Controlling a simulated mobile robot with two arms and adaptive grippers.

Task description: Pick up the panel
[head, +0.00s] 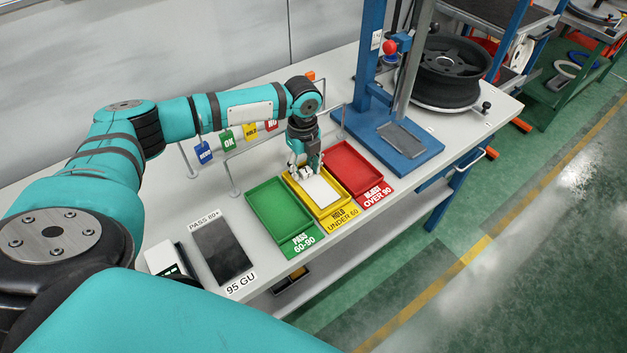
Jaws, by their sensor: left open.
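A pale, flat panel (319,191) lies in the yellow tray (338,214) marked HOLD UNDER 60. My left gripper (306,172) points down over the back of this tray. Its fingers are open and close to the panel's back left edge; I cannot tell whether they touch it. They hide part of the panel's far end. A dark panel (222,250) lies on the bench between the labels PASS 80+ and 95 GU. A grey plate (402,139) lies on the blue press base. My right gripper is out of view.
A green tray (262,212) is left of the yellow one, a red tray (355,165) right of it. A small white device (165,260) stands at the bench's left. A wire rail with coloured tags (228,139) runs behind. A blue stand (368,60) and black wheel (447,72) stand beyond.

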